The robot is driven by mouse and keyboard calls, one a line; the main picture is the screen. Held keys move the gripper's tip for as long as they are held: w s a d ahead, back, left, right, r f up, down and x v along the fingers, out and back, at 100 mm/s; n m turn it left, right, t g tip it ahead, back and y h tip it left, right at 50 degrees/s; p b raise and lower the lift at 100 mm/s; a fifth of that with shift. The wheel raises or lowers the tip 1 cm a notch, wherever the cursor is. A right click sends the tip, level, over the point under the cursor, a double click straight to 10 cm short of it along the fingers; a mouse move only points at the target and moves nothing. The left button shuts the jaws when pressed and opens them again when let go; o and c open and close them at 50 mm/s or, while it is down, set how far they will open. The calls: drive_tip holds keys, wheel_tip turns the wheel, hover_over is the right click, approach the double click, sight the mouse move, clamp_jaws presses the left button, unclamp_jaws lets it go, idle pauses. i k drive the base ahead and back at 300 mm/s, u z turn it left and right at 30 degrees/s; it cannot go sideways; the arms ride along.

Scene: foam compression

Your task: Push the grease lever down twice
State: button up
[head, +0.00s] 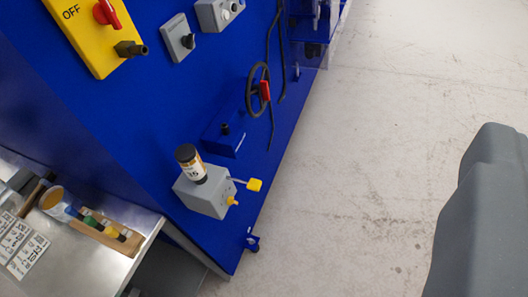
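The grease unit (206,196) is a grey box on the lower part of the blue machine, with a black-capped cartridge (190,165) standing on top. The grease lever (254,184) is a thin rod with a yellow end, sticking out from the box's right side. A second small yellow tip (232,201) is just below it. A large grey part (480,215) at the right edge appears to be mine. My gripper's fingers do not show in this view, and nothing is seen touching the lever.
The blue machine panel (150,110) carries a yellow OFF switch plate (82,32) and grey control boxes (180,38). A metal table (85,262) stands lower left. The pale floor (370,150) is clear.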

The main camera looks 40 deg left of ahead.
sight(253, 184)
drive_tip(key=u, duration=0.95)
drive_tip(key=k, duration=0.15)
